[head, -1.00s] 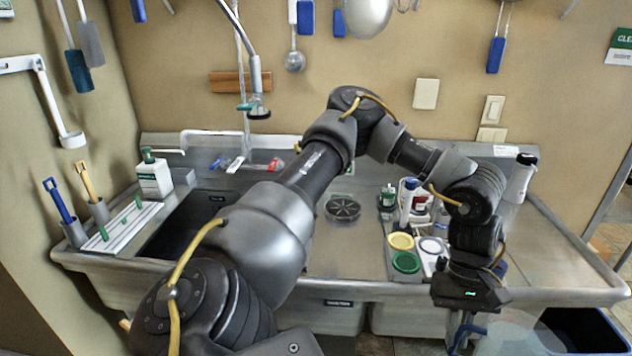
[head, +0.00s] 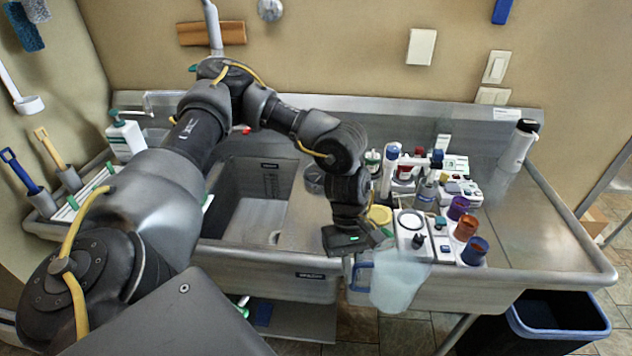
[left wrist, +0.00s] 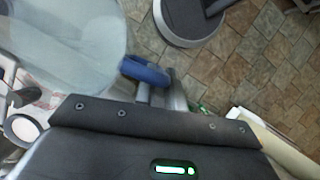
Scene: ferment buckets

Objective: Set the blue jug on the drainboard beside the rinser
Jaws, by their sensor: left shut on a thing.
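The blue jug (head: 398,282) is a pale, see-through jug with a blue handle. It hangs upright in front of the sink unit's front edge. My left gripper (head: 356,264) is shut on its handle, at the jug's left side. In the left wrist view the jug's clear body (left wrist: 70,45) fills the upper left, with the blue handle (left wrist: 145,72) between my fingers (left wrist: 160,97). The round dark rinser (head: 314,180) is partly hidden behind my left arm. The steel drainboard (head: 535,230) is bare at its right side. My right gripper is not in view.
A white tray (head: 413,243) with bottles and coloured cups crowds the drainboard right of the rinser. A white bottle (head: 518,146) stands at the back right. The sink basin (head: 255,215) opens left of the rinser. A blue-rimmed bin (head: 560,325) is on the floor.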

